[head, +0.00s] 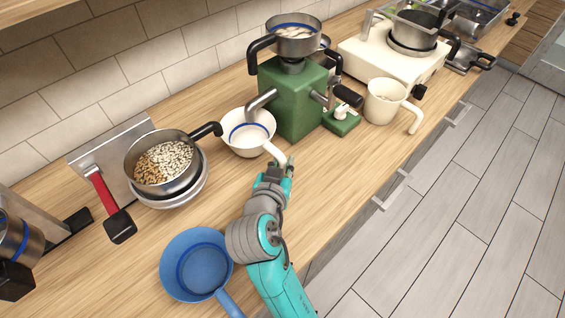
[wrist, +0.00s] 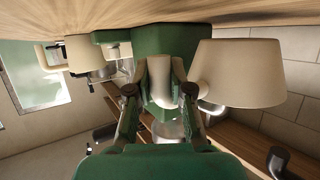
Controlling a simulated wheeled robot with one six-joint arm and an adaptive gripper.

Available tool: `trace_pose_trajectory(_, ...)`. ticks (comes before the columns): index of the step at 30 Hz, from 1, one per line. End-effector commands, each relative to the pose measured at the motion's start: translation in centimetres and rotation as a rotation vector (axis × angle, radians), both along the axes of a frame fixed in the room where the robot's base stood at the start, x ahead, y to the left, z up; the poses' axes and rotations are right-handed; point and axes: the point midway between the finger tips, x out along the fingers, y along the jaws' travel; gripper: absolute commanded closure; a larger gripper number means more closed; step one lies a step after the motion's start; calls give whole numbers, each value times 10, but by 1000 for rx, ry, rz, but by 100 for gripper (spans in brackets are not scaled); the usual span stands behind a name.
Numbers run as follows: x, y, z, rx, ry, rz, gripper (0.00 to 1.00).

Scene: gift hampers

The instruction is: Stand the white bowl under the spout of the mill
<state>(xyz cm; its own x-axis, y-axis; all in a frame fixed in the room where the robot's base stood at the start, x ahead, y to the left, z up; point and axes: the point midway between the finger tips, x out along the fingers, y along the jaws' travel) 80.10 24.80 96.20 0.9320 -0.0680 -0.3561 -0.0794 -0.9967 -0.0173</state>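The white bowl (head: 232,146), with a blue ring inside, is upright in front of the tiled wall, left of the green mill (head: 290,100). The mill's grey spout (head: 262,103) reaches left, and its end appears over the bowl's far right part. My gripper (head: 278,163) is at the bowl's near right side, around its pale handle (head: 275,153). In the wrist view, which is upside down, the handle (wrist: 160,88) is between both fingers, which appear shut on it. The bowl (wrist: 245,75) is beside them. Whether its base touches the counter is unclear.
A cream jug (head: 383,103) stands right of the mill. A pan of nuts or grain (head: 165,162) sits left of the bowl, and a blue pan (head: 204,268) lies near my arm. The worktop (head: 345,165) is clear in front of the mill.

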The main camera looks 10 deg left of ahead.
Motion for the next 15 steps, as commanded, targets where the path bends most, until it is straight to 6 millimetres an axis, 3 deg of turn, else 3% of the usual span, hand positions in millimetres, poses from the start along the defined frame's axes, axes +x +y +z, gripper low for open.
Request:
trace_pose_trajectory(1,-2,-1,-17,-18,31,-1,65)
trace_pose_trajectory(3,-2,-1,-18,-18,32,-1,55)
trace_pose_trajectory(15,-2,-1,-10,-17,32,-2,55)
